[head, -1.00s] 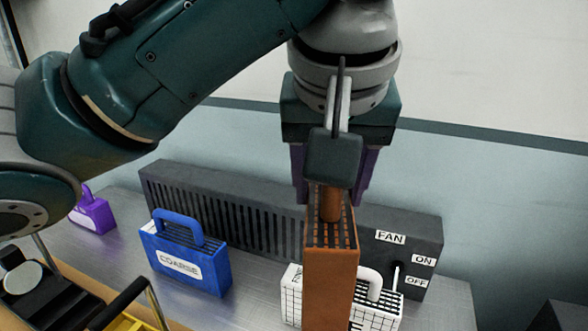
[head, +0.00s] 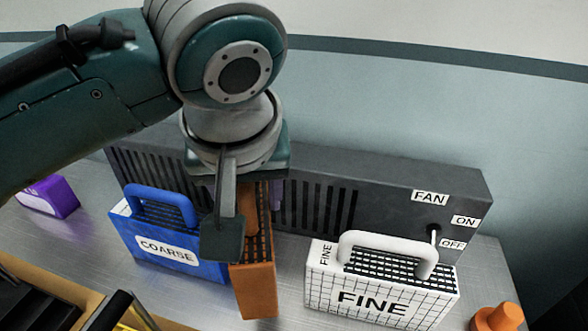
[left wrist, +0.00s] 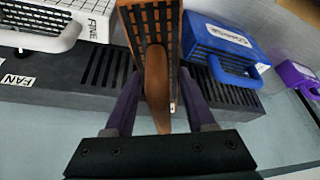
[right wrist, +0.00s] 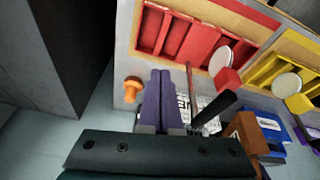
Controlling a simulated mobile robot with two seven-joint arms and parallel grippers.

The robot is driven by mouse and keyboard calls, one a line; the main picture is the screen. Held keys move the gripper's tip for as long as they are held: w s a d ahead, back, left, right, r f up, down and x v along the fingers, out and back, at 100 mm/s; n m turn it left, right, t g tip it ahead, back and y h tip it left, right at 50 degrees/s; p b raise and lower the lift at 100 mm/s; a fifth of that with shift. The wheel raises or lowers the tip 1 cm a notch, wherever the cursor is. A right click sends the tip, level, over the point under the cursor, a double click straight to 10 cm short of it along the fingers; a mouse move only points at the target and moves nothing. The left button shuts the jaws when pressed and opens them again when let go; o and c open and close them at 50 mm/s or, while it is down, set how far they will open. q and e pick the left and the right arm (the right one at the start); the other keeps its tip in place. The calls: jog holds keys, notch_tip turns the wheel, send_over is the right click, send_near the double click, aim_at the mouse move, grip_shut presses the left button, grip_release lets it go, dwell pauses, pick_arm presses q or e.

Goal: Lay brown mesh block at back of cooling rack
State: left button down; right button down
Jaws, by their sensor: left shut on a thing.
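My left gripper (left wrist: 157,108) is shut on the handle of the brown mesh block (head: 258,285), which hangs upright. In the head view the block is just right of the blue COARSE block (head: 150,240) and left of the white FINE block (head: 375,305), in front of the dark slotted unit labelled FAN (head: 400,200). I cannot tell whether it touches the metal surface or the blue block. My arm hides part of its top. It also shows in the left wrist view (left wrist: 140,25). My right gripper (right wrist: 160,100) is shut and empty, seen only in the right wrist view.
A purple block (head: 55,197) stands at far left. An orange knob (head: 500,317) is at lower right. Red (right wrist: 185,40) and yellow (right wrist: 290,75) trays show in the right wrist view. Bare metal surface (head: 285,280) lies between the brown and white blocks.

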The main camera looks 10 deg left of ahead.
aim_at(247, 205)
pick_arm(q)
notch_tip(247, 205, down, 8)
jog(key=shift+w+r+b, duration=0.1)
jog(key=shift+r+b, duration=0.05)
jog(key=shift+b, duration=0.4)
jog(key=shift+c, duration=1.2)
grip_release()
jog(key=shift+a, duration=0.1)
jog(key=shift+r, duration=0.4)
jog(key=p+v, duration=0.2)
jog(key=v, duration=0.8)
jog(key=shift+f, duration=0.1)
jog(key=shift+s+r+p, duration=0.3)
jog(key=shift+s+r, duration=0.2)
jog(key=shift+r, duration=0.1)
